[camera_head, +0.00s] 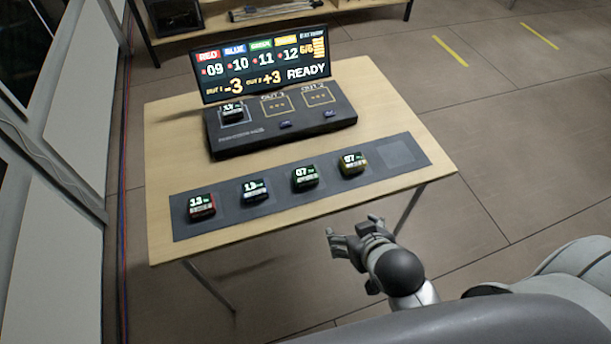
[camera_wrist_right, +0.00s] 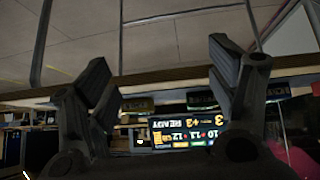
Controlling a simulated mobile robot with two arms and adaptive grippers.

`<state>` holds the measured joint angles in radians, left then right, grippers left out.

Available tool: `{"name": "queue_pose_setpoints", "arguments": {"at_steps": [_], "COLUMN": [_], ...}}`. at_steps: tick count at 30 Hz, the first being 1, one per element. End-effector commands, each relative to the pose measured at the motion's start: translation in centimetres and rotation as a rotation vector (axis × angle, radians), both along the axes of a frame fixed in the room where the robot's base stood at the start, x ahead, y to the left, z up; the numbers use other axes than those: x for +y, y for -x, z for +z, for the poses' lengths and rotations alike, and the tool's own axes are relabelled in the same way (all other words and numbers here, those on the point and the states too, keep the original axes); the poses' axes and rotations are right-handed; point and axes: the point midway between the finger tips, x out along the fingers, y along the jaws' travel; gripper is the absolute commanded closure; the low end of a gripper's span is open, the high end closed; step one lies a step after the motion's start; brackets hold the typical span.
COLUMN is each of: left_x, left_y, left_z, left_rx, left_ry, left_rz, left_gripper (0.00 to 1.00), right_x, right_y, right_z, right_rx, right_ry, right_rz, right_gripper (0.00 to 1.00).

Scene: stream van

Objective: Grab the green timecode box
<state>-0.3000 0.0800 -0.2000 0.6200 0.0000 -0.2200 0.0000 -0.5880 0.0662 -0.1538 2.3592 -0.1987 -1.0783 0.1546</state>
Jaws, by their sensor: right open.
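The green timecode box (camera_head: 305,176) sits on the dark mat (camera_head: 240,216) near the table's front edge and shows "07". It is between the blue box (camera_head: 255,189) on its left and the yellow box (camera_head: 352,163) on its right. A red box (camera_head: 201,206) is at the mat's left end. My right gripper (camera_head: 352,236) is open and empty, in front of the table's front edge and apart from the boxes. In the right wrist view its two fingers (camera_wrist_right: 160,85) are spread with nothing between them. I do not see my left gripper.
Behind the mat stands a black console (camera_head: 285,120) with a small box (camera_head: 232,110) on its left pad. A screen (camera_head: 262,66) behind it reads "READY". The wooden table (camera_head: 400,110) has clear space at right. The mat's right end is empty.

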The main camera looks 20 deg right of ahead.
Motion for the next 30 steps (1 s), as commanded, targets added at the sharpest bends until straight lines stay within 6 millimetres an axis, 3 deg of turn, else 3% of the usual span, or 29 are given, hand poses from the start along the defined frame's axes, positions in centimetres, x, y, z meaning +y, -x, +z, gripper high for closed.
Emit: {"name": "queue_pose_setpoints", "arguments": {"at_steps": [6, 12, 20, 30], "left_x": [0.0, 0.0, 0.0, 0.0], "left_y": [0.0, 0.0, 0.0, 0.0], "left_z": [0.0, 0.0, 0.1, 0.5], "left_rx": [0.0, 0.0, 0.0, 0.0], "left_ry": [0.0, 0.0, 0.0, 0.0], "left_rz": [0.0, 0.0, 0.0, 0.0], "left_gripper": [0.4, 0.4, 0.4, 0.4], "right_x": [1.5, 3.5, 4.8, 4.9], "right_y": [-4.1, -6.1, -7.3, -11.3], "right_z": [1.8, 3.9, 4.8, 3.5], "right_rx": [-0.279, -0.481, -0.566, -0.565], "right_ry": [-0.023, -0.054, -0.075, -0.074], "right_rz": [-0.016, 0.019, 0.047, 0.047], "right_gripper": [0.21, 0.21, 0.21, 0.21]}}
